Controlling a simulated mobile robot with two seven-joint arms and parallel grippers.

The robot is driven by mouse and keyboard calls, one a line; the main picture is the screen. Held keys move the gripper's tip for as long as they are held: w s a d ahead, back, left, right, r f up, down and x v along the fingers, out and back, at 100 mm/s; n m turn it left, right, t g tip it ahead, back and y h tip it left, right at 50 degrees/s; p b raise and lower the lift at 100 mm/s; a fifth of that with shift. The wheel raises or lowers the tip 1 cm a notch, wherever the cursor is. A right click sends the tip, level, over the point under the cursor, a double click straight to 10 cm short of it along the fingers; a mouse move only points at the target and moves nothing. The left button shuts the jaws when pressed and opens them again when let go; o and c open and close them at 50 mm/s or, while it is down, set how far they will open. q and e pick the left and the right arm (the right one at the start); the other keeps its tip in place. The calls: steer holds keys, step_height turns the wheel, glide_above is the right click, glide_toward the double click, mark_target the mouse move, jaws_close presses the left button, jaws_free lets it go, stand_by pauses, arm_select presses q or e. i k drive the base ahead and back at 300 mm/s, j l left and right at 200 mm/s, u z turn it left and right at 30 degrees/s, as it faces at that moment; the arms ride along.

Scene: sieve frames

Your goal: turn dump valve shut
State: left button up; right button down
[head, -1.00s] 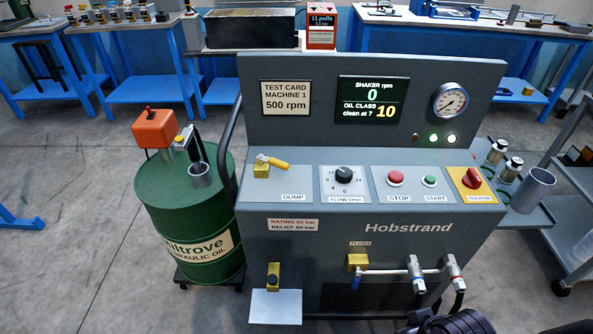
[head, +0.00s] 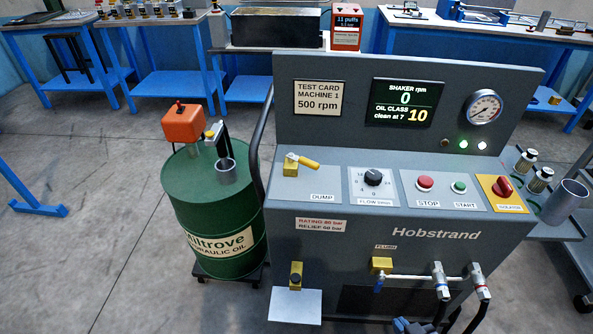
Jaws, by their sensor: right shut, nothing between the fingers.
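The dump valve (head: 291,168) is a small yellow block at the left of the sloped grey panel, above the DUMP label (head: 322,197). Its yellow lever (head: 306,162) points to the right and slightly toward me. Nothing touches the lever. My right gripper (head: 408,326) shows only as a small dark part at the bottom edge, in front of the machine and well below the panel. It is shut and empty, and most of it is cut off by the frame. My left gripper is not in view.
The panel also carries a flow knob (head: 373,177), a red stop button (head: 425,184), a green start button (head: 459,187) and a red isolator switch (head: 502,187). The display (head: 403,102) reads 0 rpm and oil class 10. A green oil drum (head: 212,215) stands left of the machine.

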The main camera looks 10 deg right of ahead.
mark_target(306, 162)
steer(key=i+j, duration=0.1)
steer(key=j, duration=0.85)
steer(key=i+j+z, duration=0.15)
steer(key=j, duration=0.85)
steer(key=k, duration=0.05)
